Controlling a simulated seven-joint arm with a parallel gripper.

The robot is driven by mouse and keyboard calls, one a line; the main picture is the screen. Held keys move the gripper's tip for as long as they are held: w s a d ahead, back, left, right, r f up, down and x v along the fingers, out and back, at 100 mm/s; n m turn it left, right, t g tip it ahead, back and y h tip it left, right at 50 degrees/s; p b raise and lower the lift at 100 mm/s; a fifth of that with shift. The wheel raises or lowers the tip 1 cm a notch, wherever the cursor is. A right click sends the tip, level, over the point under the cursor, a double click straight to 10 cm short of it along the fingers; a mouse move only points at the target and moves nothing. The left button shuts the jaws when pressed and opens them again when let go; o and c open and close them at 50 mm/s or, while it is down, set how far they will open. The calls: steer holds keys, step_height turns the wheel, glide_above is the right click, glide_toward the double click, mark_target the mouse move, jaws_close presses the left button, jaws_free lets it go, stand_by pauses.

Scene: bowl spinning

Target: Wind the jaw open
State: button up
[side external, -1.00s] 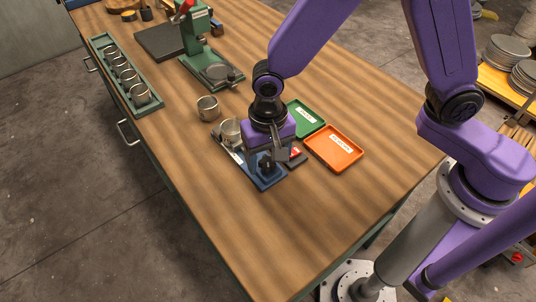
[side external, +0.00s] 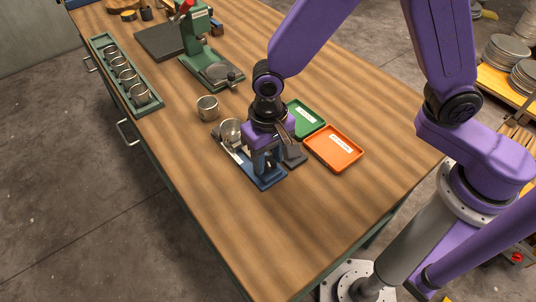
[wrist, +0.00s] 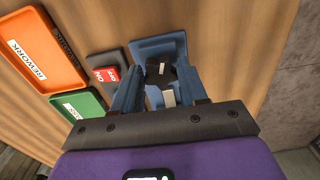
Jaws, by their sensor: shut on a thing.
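The blue fixture (side external: 270,183) lies on the wooden bench and also shows in the wrist view (wrist: 160,43). A metal cup (side external: 230,130) sits at its far left end, partly behind my wrist. My gripper (side external: 266,165) points down over the near end of the fixture. In the wrist view its two fingers (wrist: 161,70) stand on either side of a dark knob (wrist: 160,74) with a pale mark and are shut on it. The jaw is largely hidden by my gripper, so its opening cannot be told.
A green tray (side external: 307,122) and an orange REWORK tray (side external: 333,148) lie to the right. A dark box with a red label (wrist: 107,74) sits close beside the fixture. A loose cup (side external: 207,107), a green press (side external: 205,65) and a cup rack (side external: 125,75) stand farther back.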

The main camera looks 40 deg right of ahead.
mark_target(269, 160)
steer(key=n, duration=0.5)
steer(key=shift+n, duration=0.3)
steer(key=n, duration=0.5)
steer(key=shift+w, duration=0.1)
steer(key=n, duration=1.1)
steer(key=shift+w, duration=0.1)
steer(key=shift+n, duration=0.3)
steer(key=o, duration=1.1)
steer(key=shift+c, duration=0.2)
steer(key=shift+d+r, duration=0.1)
steer(key=shift+r, duration=0.05)
step_height(269, 160, up, 17)
